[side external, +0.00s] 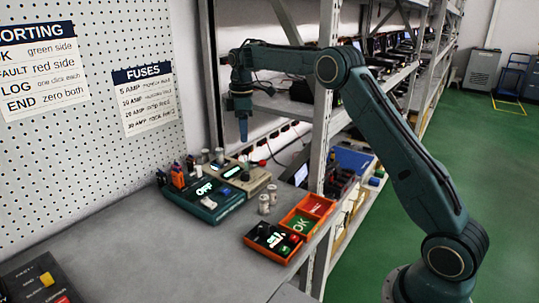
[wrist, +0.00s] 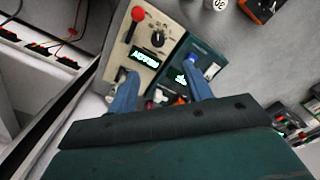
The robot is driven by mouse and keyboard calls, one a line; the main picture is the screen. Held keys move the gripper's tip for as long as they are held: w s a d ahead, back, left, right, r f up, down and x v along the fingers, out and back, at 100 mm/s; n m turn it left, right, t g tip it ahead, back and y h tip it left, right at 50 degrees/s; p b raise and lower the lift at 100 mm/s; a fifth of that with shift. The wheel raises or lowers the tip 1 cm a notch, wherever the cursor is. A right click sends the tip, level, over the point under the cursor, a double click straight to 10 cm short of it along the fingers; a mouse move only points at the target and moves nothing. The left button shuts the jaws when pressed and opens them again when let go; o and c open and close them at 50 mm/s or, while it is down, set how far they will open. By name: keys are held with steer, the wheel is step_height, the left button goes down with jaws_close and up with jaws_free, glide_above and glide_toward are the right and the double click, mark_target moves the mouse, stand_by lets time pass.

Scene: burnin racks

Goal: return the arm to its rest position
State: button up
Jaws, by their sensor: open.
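My arm is dark teal and arches from its base at the lower right toward the upper left in the side view. My gripper (side external: 243,130) points straight down in the air, above and behind the devices on the bench, holding nothing. In the wrist view the two blue fingers of my gripper (wrist: 160,95) stand wide apart. Between and beyond them appear a beige device (wrist: 135,50) with a red knob and a teal device (wrist: 205,57) with a lit display. Neither finger visibly holds anything.
On the grey bench (side external: 150,245) stand a teal device (side external: 203,196), a beige device (side external: 247,181), small cylinders (side external: 264,204) and orange-rimmed trays (side external: 303,222). A pegboard (side external: 95,120) with signs rises behind. Metal shelving (side external: 325,100) stands close beside my forearm. Green floor is open at right.

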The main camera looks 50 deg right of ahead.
steer(key=s+a+r+m+t, duration=0.1)
steer(key=s+a+r+m, duration=0.1)
steer(key=s+a+r, duration=0.55)
steer(key=s+a+r+m+t, duration=0.2)
steer(key=s+r, duration=0.3)
steer(key=s, duration=0.6)
steer(key=s+a+f+m+t, duration=0.1)
steer(key=s+a+f+m, duration=0.1)
steer(key=s, duration=0.8)
steer(key=s+a+f+m+t, duration=0.1)
steer(key=s+f, duration=0.3)
steer(key=s, duration=0.7)
steer(key=shift+a+f+m, duration=0.2)
steer(key=shift+a+m, duration=0.6)
steer(key=shift+m, duration=0.1)
